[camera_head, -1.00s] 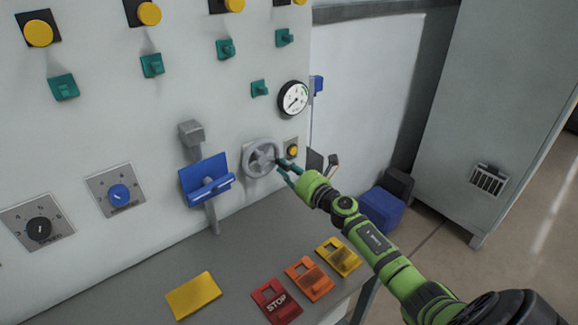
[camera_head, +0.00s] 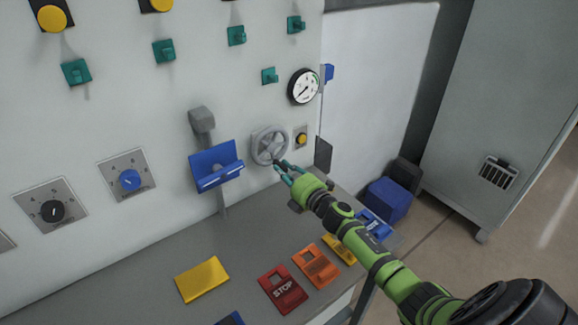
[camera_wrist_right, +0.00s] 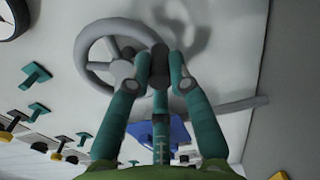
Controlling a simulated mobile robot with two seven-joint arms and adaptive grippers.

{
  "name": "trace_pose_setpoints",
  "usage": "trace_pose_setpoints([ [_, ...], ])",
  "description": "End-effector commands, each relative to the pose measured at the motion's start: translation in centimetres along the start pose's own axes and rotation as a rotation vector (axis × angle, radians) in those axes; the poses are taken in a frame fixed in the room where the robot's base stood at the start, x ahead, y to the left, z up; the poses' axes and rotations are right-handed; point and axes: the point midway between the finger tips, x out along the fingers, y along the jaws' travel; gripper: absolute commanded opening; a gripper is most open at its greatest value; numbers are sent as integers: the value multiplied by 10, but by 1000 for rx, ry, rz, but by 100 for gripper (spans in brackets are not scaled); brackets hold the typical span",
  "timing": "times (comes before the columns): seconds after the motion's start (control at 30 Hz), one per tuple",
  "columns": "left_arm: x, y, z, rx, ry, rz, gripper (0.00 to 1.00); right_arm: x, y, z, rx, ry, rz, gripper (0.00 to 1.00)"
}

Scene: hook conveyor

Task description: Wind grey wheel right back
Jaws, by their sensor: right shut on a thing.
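The grey wheel (camera_head: 257,147) is a spoked handwheel on the front of the pale grey panel. In the right wrist view the wheel (camera_wrist_right: 84,58) fills the upper left, with a dark knob (camera_wrist_right: 159,62) standing out near its right side. My right gripper (camera_head: 279,167) is at the wheel's lower right edge. Its teal fingers (camera_wrist_right: 160,75) are closed around the dark knob in the right wrist view. The fingers partly cover the hub and spokes. My left gripper is not in view.
A blue lever holder (camera_head: 215,158) is left of the wheel, a gauge (camera_head: 303,87) above, and a yellow button (camera_head: 301,139) to its right.

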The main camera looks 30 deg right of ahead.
Motion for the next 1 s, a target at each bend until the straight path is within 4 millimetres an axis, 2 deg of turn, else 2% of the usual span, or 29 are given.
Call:
trace_pose_setpoints([
  [0.6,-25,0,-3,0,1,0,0,0,10,-30,566,-1,-3,0],
  [1.0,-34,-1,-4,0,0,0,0,-1,16,-38,778,-2,-4,0],
])
